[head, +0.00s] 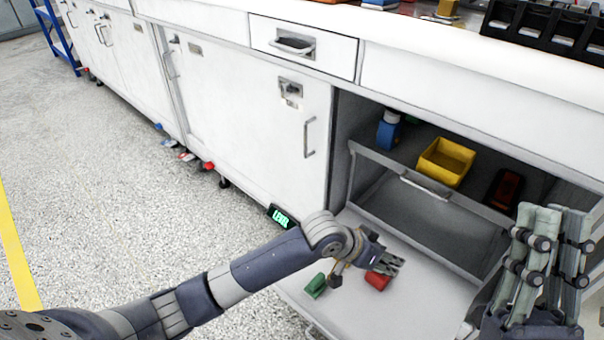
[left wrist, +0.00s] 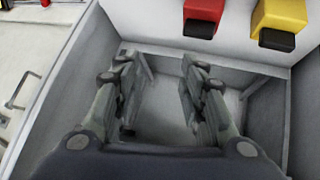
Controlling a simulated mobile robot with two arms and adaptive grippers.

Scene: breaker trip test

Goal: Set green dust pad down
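A small green block (head: 316,286), which may be the green dust pad, lies on the pale low surface in front of the open cabinet in the head view. My left gripper (head: 392,265) is just to its right and apart from it, above a red block (head: 377,280). In the left wrist view my left gripper (left wrist: 160,100) is open, with a clear gap and nothing between its fingers. My right gripper (head: 552,262) is upright at the right edge of the head view. Its fingers overlap from this angle, and I see nothing held in it.
Inside the cabinet, a shelf carries a yellow bin (head: 440,172), a blue bottle-like item (head: 388,130) and a dark red item (head: 505,190). A black rack (head: 545,30) stands on the white worktop. A green-lit display (head: 281,217) is by the closed door (head: 250,125). Floor at left is clear.

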